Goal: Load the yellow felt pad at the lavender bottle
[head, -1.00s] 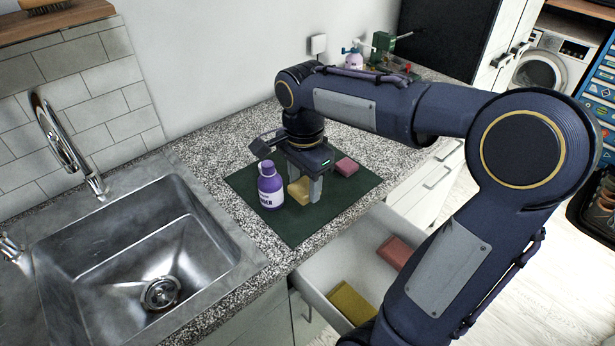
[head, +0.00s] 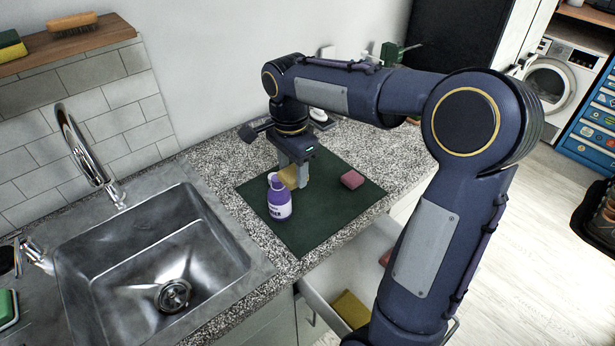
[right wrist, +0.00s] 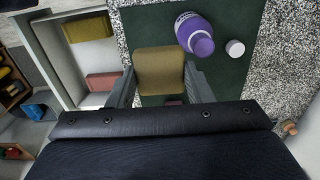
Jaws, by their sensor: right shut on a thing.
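A yellow felt pad (head: 292,177) is between the fingers of my right gripper (head: 294,172), which is shut on it over the dark green mat (head: 316,233). In the right wrist view the pad (right wrist: 160,68) fills the gap between the two fingers (right wrist: 161,88). I cannot tell whether it is clear of the mat. The lavender bottle (head: 279,201) stands upright on the mat, just in front of the pad in the head view; it also shows in the right wrist view (right wrist: 194,36), apart from the pad. My left gripper is not in view.
A small round white item (right wrist: 235,47) sits beside the bottle. A pink pad (head: 352,179) lies on the mat. An open drawer (head: 318,305) below holds another yellow pad (head: 351,309) and a reddish pad (right wrist: 103,81). The sink (head: 150,260) is left; the mat's front is clear.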

